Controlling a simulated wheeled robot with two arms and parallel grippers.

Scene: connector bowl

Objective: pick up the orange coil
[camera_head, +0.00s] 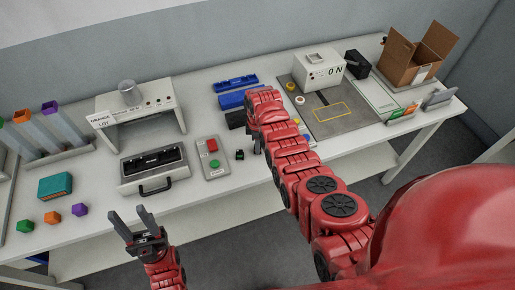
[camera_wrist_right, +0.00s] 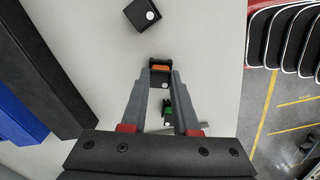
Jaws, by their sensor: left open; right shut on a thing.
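The orange coil (camera_wrist_right: 160,67), a small black part with an orange band, is between the fingertips of my right gripper (camera_wrist_right: 160,74) in the right wrist view. The fingers are shut on it, over the white table. In the head view my right arm hides the coil. A similar green part (camera_wrist_right: 168,108) lies on the table, seen between the fingers lower in the wrist view; a small black and green part (camera_head: 240,154) shows left of my right arm in the head view. My left gripper (camera_head: 132,219) is open and empty at the table's front edge.
A black block with a white dot (camera_wrist_right: 142,14) lies beyond the coil. Blue bins (camera_head: 235,84) and black bins stand behind my right arm. A button box (camera_head: 213,158) and a black-topped case (camera_head: 153,168) stand to the left. A cardboard box (camera_head: 415,62) is far right.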

